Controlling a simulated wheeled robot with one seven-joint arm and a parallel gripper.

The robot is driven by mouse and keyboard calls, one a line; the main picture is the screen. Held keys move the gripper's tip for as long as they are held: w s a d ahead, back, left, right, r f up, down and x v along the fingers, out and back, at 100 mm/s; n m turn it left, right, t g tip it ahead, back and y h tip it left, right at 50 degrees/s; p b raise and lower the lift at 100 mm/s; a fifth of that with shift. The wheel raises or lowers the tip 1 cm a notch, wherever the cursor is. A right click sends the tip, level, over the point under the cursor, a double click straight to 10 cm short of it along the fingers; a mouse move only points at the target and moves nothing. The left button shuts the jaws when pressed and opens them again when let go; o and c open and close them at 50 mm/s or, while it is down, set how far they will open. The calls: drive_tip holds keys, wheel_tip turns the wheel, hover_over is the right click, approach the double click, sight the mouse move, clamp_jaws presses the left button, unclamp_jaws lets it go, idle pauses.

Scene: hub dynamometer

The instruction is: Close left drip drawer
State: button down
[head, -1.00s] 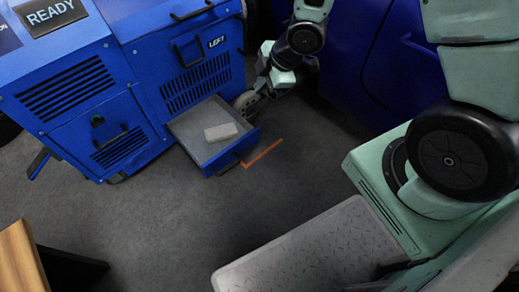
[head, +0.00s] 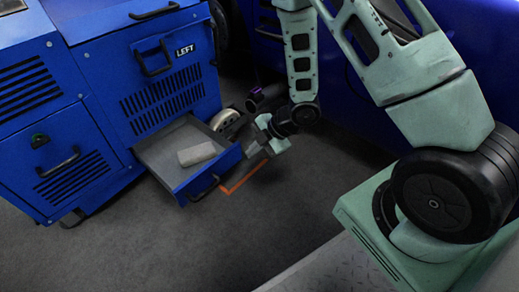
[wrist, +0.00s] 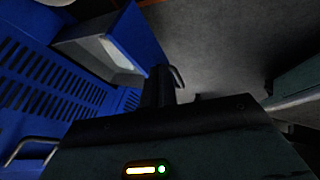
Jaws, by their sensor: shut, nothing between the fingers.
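The left drip drawer (head: 222,171) stands pulled out at the bottom of the blue cabinet marked LEFT (head: 160,75). Its dark bar handle (head: 203,188) is on the blue front, and a pale block (head: 197,154) lies inside. My gripper (head: 252,147) is low beside the drawer's right front corner, shut and empty; whether it touches the drawer is unclear. In the wrist view the drawer (wrist: 147,40) is just beyond my gripper's dark fingers (wrist: 160,85), with the handle (wrist: 177,77) to their right.
An orange floor line (head: 240,180) runs in front of the drawer. A round wheel-like part (head: 226,122) is beside the cabinet, behind the drawer. A dark blue car body (head: 345,95) stands behind my arm. The grey floor (head: 130,235) in front is clear.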

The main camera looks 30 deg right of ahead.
sight(227, 159)
drive_tip(key=shift+w+a+f+b, duration=0.55)
drive_tip(key=shift+w+b, duration=0.1)
drive_tip(key=shift+w, duration=0.25)
drive_tip(key=shift+w+a+f+b, duration=0.6)
drive_tip(key=shift+w, duration=0.25)
drive_tip(key=shift+w+a+f+b, duration=0.55)
drive_tip(key=shift+w+b, duration=0.1)
drive_tip(key=shift+w, duration=0.25)
